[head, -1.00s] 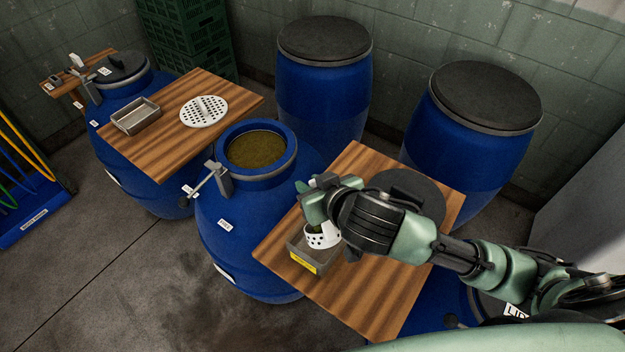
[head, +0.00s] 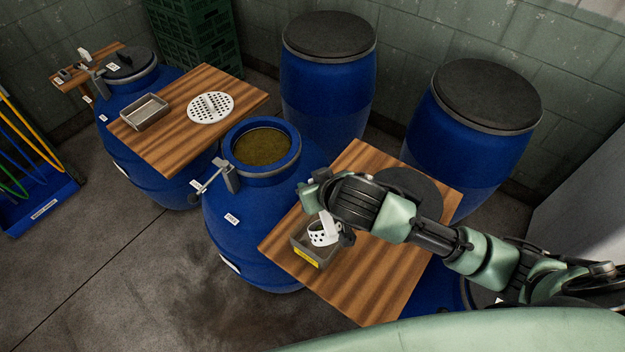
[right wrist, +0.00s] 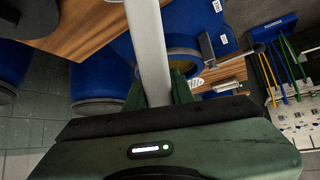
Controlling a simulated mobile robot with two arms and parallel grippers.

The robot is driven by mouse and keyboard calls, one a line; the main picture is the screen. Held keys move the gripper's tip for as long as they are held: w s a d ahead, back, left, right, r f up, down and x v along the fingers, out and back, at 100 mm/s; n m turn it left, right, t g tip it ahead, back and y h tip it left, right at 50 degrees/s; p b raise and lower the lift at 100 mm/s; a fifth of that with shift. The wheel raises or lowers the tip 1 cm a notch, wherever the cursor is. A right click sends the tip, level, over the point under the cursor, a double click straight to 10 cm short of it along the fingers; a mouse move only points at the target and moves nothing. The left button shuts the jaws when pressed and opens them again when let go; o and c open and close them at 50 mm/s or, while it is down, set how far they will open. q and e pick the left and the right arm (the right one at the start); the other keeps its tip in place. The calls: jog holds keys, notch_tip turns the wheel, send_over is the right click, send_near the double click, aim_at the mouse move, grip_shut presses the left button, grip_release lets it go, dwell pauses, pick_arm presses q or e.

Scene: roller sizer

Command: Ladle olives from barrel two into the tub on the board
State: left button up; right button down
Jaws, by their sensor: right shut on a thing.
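My right gripper (head: 318,200) is shut on the handle of a white perforated ladle. The pale handle (right wrist: 148,50) runs up between the green fingers in the right wrist view. The ladle's cup (head: 324,232) is tilted over the grey tub (head: 300,247), which has a yellow label and sits on the wooden board at the right. I cannot tell whether olives are in the cup or the tub. The open blue barrel (head: 222,205), left of that board, shows an olive-green surface (head: 260,147) inside its mouth; its label is too small to read. My left gripper is not in view.
The board (head: 375,290) also bears a dark round lid (head: 425,190), partly behind my arm. Another board (head: 180,150) at left holds a metal tray (head: 144,112) and a white perforated disc (head: 211,108). Two lidded blue barrels (head: 325,100) (head: 465,140) stand behind.

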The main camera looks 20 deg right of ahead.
jog(key=w+a+f+g+h+p, duration=0.1)
jog(key=w+f+g, duration=0.3)
jog(key=f+g, duration=0.2)
jog(key=shift+w+g, duration=0.25)
jog(key=shift+g, duration=0.15)
dwell(0.8)
jog(key=shift+w+f, duration=0.1)
dwell(0.4)
